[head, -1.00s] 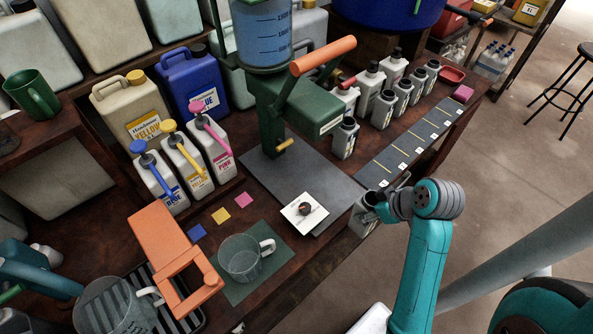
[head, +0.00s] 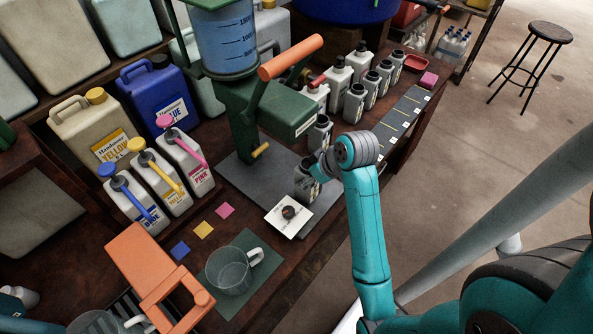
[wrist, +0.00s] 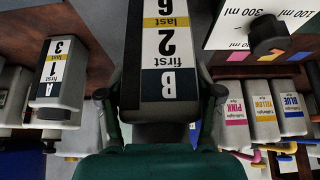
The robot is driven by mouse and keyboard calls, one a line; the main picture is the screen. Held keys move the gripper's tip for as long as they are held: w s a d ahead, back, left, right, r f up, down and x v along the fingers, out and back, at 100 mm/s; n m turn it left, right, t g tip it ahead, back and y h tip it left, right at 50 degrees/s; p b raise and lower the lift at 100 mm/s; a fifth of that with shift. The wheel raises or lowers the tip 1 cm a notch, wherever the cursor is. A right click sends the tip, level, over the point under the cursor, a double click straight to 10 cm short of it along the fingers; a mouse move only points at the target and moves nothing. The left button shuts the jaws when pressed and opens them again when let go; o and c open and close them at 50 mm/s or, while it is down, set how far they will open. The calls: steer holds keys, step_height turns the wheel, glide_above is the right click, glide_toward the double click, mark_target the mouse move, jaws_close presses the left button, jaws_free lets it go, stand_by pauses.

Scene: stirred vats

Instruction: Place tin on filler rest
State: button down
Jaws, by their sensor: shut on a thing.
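My gripper (head: 328,164) is shut on a grey tin (head: 306,184) with a dark top. In the wrist view the tin (wrist: 165,60) fills the middle between the fingers (wrist: 161,100), its label reading B, 2, first and last. In the head view the tin is upright at the right part of the dark grey filler rest (head: 245,183), below and right of the green filler (head: 235,110). I cannot tell whether its base touches the rest. A white dial card with a dark knob (head: 289,213) is just in front of the tin.
Another tin, labelled A (wrist: 57,80), stands close by; more tins (head: 355,100) stand behind it. The filler's orange lever (head: 290,57) hangs above. Pump bottles (head: 185,160) stand left. A clear jug (head: 231,270) stands on a green mat at the front.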

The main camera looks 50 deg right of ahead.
mark_target(296, 168)
steer(key=w, duration=0.4)
steer(key=shift+w+a, duration=0.15)
steer(key=shift+w, duration=0.25)
steer(key=shift+s+f, duration=0.1)
steer(key=shift+f, duration=0.65)
steer(key=shift+f, duration=0.1)
steer(key=shift+c, duration=0.7)
jaws_free()
